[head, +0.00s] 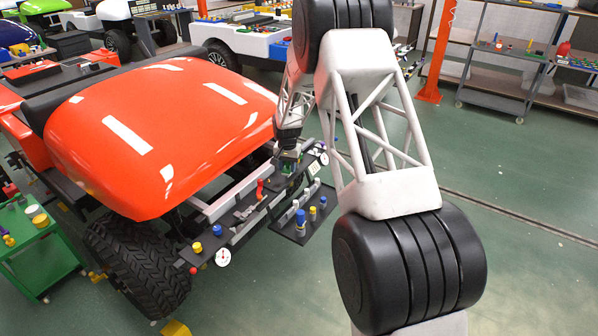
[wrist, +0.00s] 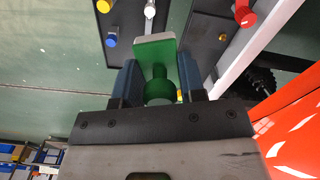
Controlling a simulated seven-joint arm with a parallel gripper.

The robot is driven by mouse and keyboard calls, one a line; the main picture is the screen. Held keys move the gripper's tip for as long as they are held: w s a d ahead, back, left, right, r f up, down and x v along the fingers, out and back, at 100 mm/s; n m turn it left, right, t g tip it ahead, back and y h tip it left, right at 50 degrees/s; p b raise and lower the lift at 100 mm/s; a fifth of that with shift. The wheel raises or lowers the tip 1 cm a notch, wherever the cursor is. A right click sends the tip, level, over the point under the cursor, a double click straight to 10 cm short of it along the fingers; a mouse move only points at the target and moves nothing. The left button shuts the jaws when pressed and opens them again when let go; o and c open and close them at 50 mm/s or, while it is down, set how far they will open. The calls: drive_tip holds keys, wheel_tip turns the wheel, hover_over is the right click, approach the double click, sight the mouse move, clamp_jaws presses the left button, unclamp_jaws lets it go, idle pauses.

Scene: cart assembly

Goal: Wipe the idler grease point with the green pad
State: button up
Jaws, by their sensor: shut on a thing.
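My gripper (wrist: 160,85) is shut on the green pad (wrist: 155,58), holding it by its round green handle between two blue fingers. The pad has a pale far edge and points away from the wrist, over the dark panel. In the head view my gripper (head: 289,157) is above the front end of the orange cart, with only a bit of green showing below it. A pale peg (wrist: 150,9) lies just beyond the pad's far edge. I cannot tell which fitting is the idler grease point, nor whether the pad touches anything.
The cart's orange hood (head: 160,125) is left of my gripper. A dark side plate (head: 290,228) carries blue and yellow pegs. A red lever (head: 260,189) and a white gauge (head: 223,257) are on the front rail.

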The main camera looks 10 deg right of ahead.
drive_tip(key=w+a+f+m, duration=0.3)
drive_tip(key=w+a+f, duration=0.3)
drive_tip(key=shift+m, duration=0.4)
drive_tip(key=shift+a, duration=0.1)
